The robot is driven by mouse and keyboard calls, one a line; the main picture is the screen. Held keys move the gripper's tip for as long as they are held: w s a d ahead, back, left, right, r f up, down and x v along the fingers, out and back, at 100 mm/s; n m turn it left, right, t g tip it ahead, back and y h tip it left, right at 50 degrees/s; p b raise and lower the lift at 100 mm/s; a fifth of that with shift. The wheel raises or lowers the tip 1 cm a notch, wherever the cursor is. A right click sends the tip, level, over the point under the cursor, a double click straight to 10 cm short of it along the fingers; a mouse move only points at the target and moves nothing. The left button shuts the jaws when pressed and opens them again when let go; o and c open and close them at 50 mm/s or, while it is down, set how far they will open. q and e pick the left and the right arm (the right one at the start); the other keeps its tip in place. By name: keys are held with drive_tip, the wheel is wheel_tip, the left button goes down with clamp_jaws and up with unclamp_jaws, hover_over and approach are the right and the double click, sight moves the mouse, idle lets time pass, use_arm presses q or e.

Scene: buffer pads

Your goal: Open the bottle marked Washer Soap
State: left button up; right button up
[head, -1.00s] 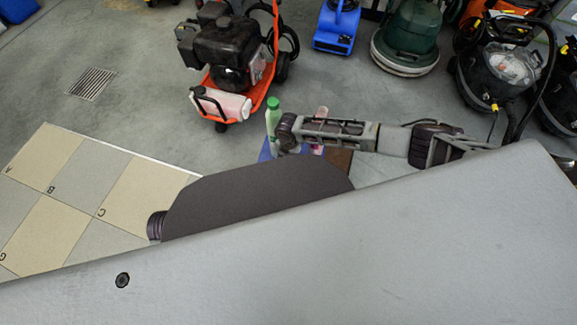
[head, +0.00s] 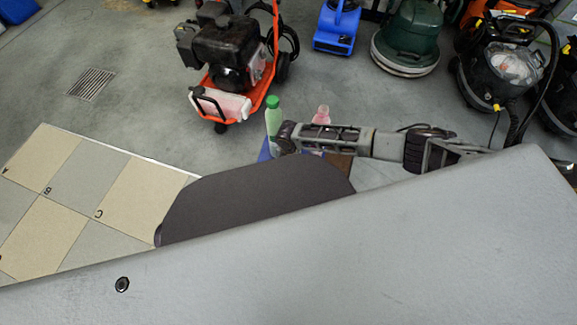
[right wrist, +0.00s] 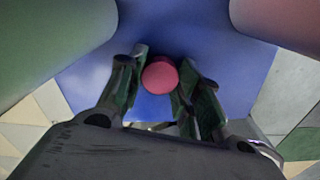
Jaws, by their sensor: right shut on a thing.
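In the right wrist view a round red cap (right wrist: 160,77) sits between the two fingers of my right gripper (right wrist: 162,72), which is shut on it. Whether a bottle is under the cap is hidden. A green bottle (right wrist: 45,45) fills the upper left and a pink bottle (right wrist: 285,25) the upper right, both on a blue pad (right wrist: 75,85). In the head view the green bottle (head: 273,118) and part of the pink bottle (head: 322,115) stand behind my right arm. No label is readable. My left gripper is out of view.
A checkered floor mat with letters (head: 95,185) lies at left. A brown pad (head: 338,166) shows beside the blue one. An orange-framed machine (head: 230,75), a blue blower (head: 336,27) and a green floor machine (head: 407,38) stand behind. Open floor lies between.

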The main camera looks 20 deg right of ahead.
sight(288, 166)
drive_tip(key=shift+f, duration=0.1)
idle(0.3)
drive_tip(key=o, duration=1.1)
drive_tip(key=shift+r, duration=0.2)
drive_tip(key=shift+r, duration=0.2)
drive_tip(key=shift+r+p, duration=0.65)
drive_tip(key=shift+r, duration=0.45)
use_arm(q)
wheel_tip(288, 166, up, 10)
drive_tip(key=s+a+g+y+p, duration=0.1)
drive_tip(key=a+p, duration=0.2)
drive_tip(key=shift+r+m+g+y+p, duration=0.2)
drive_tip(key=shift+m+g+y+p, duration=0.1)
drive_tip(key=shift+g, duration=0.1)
use_arm(e)
drive_tip(key=shift+r, duration=4.65)
